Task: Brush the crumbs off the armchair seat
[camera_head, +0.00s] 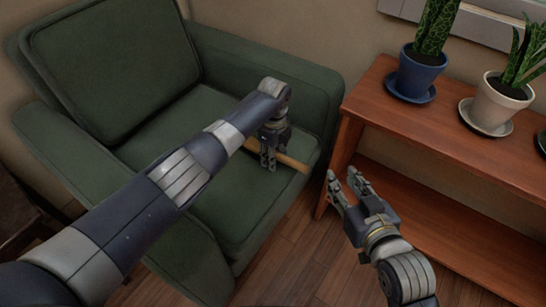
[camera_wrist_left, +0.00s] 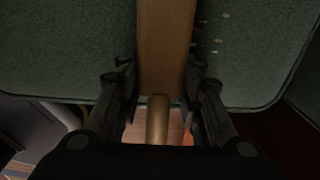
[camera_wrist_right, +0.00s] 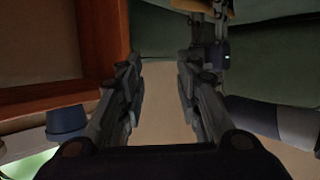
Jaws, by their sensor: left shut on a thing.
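The green armchair (camera_head: 95,50) stands at the left, its seat (camera_head: 235,205) partly hidden by my left arm. My left gripper (camera_head: 268,163) is over the seat, shut on a wooden brush (camera_head: 292,163). In the left wrist view the brush's handle (camera_wrist_left: 157,120) lies between the fingers and its wide wooden body (camera_wrist_left: 165,45) extends over the seat; the bristles are hidden. Several small pale crumbs (camera_wrist_left: 216,42) lie on the seat beside the brush. My right gripper (camera_head: 350,183) is open and empty, right of the chair and in front of the shelf.
A reddish wooden shelf (camera_head: 440,125) stands close to the chair's right side. A blue potted plant (camera_head: 420,70) and a white potted plant (camera_head: 500,100) stand on its top, on saucers. Wooden floor (camera_head: 300,265) shows between chair and shelf.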

